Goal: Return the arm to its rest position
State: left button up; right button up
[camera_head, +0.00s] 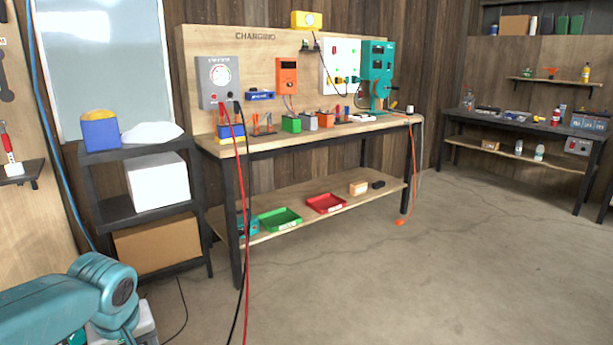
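My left arm (60,303), teal with a rounded joint, comes in from the left at the lower left corner and bends down past the bottom edge. Its gripper fingers do not show. My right arm and its gripper are not in view.
A charging bench (330,135) with chargers, batteries and a lower shelf of trays stands ahead. A dark shelf rack (142,150) with boxes stands left of it. Red and black cables (245,220) hang down to the floor. Another workbench (480,122) is at the right. The concrete floor (450,270) is clear.

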pick_arm(q)
jog(key=s+d+f+m+g+h, duration=0.1)
jog(key=s+d+f+m+h, duration=0.1)
jog(key=d+f, duration=0.45)
jog(key=s+d+f+m+h, duration=0.1)
jog(key=d+f, duration=0.2)
jog(key=f, duration=0.6)
jog(key=s+d+f+m+g+h, duration=0.1)
jog(key=s+d+f+m+h, duration=0.1)
jog(key=d+f, duration=0.45)
jog(key=s+d+f+m+h, duration=0.1)
jog(key=s+d+f, duration=0.2)
jog(key=s+f, duration=0.45)
jog(key=s+d+f, duration=0.2)
jog(key=s+f, duration=0.4)
jog(key=s, duration=0.2)
notch_tip(320, 180, up, 19)
jog(key=p, duration=1.9)
jog(key=shift+w, duration=0.45)
